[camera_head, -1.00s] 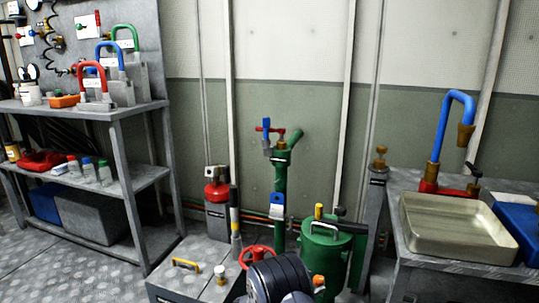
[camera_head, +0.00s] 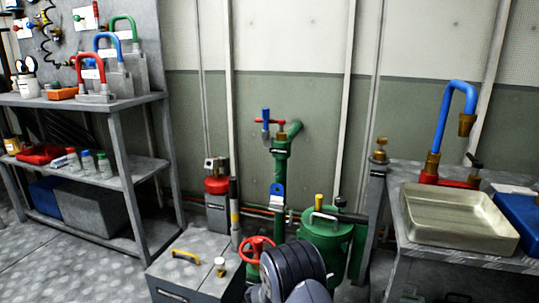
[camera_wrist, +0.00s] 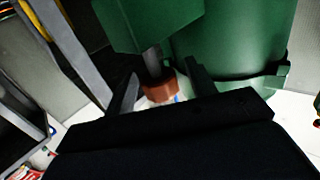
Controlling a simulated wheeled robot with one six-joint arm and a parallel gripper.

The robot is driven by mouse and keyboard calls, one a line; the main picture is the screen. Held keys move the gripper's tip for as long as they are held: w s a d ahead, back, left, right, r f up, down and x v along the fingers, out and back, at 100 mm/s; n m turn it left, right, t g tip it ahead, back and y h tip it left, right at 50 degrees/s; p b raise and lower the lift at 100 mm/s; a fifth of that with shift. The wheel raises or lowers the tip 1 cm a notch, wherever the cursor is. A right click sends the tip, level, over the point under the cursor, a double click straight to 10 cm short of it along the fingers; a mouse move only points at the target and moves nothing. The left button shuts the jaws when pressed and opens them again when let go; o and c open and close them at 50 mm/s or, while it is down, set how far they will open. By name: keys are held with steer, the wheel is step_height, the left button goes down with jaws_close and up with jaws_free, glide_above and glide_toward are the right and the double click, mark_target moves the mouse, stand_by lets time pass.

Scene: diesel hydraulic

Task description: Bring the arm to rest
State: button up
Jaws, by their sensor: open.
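My gripper (camera_wrist: 160,88) shows in the wrist view with its two dark fingers apart. A reddish-brown cylindrical piece (camera_wrist: 160,90) shows between and beyond the fingers, below a green part; I cannot tell whether a finger touches it. A large green body (camera_wrist: 235,40) fills the upper right of that view. In the head view my dark arm links stand at the bottom centre, in front of the green tank (camera_head: 325,240). My gripper is hidden there.
A red handwheel (camera_head: 257,250) and a green standpipe (camera_head: 281,165) stand close to my arm. A grey box with a yellow handle (camera_head: 186,256) is at left. A bench with a metal tray (camera_head: 460,240) is at right, shelves (camera_head: 85,108) at far left. Patterned floor shows at lower left.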

steer(key=n+t+y, duration=0.4)
steer(key=t, duration=0.1)
steer(key=shift+r+n+t+y, duration=0.1)
steer(key=shift+n+t+y, duration=0.7)
steer(key=shift+n+y, duration=0.5)
steer(key=shift+n+t+y, duration=0.8)
steer(key=shift+n+y, duration=0.1)
steer(key=shift+y, duration=0.8)
steer(key=shift+n+t+y+p, duration=0.25)
steer(key=shift+n+y+p, duration=0.25)
steer(key=shift+n+y, duration=0.6)
steer(key=shift+n+t+y+p, duration=0.25)
steer(key=shift+n+y+p, duration=0.3)
steer(key=shift+y, duration=0.95)
steer(key=shift+n+g+y+p, duration=0.5)
steer(key=shift+n+y+p, duration=1.5)
steer(key=shift+y, duration=1.2)
steer(key=shift+v, duration=1.7)
steer(key=shift+a, duration=0.1)
